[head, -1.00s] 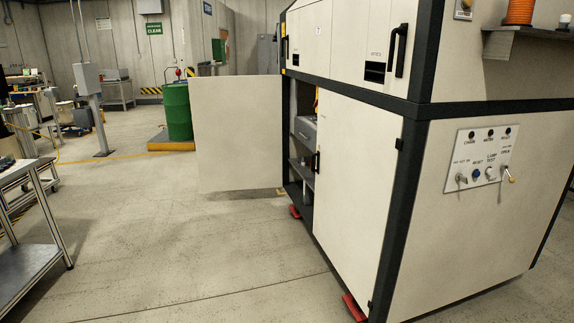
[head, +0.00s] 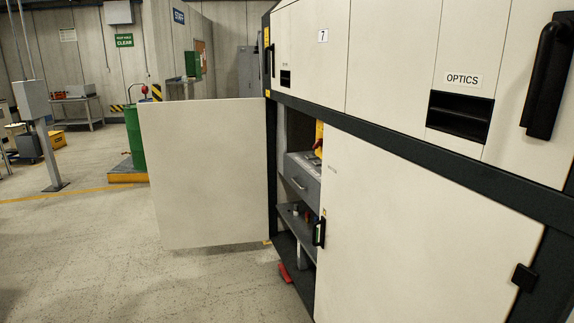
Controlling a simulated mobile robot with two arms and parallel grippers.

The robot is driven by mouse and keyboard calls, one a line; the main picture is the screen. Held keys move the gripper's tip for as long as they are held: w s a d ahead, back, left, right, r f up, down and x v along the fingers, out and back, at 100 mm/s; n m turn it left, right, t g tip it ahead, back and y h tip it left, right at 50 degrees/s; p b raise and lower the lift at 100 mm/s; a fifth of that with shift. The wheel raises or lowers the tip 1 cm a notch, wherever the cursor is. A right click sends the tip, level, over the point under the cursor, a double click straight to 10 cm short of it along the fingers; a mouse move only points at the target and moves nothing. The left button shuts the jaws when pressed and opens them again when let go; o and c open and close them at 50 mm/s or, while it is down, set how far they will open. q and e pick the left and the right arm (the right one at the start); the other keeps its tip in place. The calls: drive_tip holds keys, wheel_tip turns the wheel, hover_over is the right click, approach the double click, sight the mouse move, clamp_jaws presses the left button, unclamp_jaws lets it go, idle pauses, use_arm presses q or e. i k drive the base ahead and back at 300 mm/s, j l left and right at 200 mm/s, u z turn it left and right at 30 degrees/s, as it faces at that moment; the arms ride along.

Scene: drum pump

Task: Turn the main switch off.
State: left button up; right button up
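A yellow plate with a red part (head: 319,138), which looks like a main switch, shows inside the open bay of the large cream cabinet (head: 420,220). The front door panel hides part of it, and I cannot tell its position. The open cabinet door (head: 205,175) stands swung out to the left of the bay. Neither of my grippers is in view.
Inside the bay are a grey drawer unit (head: 301,180) and a shelf (head: 296,224) with small items. A green drum (head: 135,137) on a yellow base stands behind the open door. A grey post box (head: 33,98) stands at left. The floor before the door is clear.

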sight(319, 142)
drive_tip(key=i+u, duration=0.1)
drive_tip(key=i, duration=0.4)
drive_tip(key=i+l+u, duration=0.1)
drive_tip(key=i, duration=0.4)
drive_tip(key=i+l+u, duration=0.1)
drive_tip(key=i, duration=0.45)
drive_tip(key=i+l+u, duration=0.1)
drive_tip(key=i, duration=0.4)
drive_tip(key=l, duration=0.1)
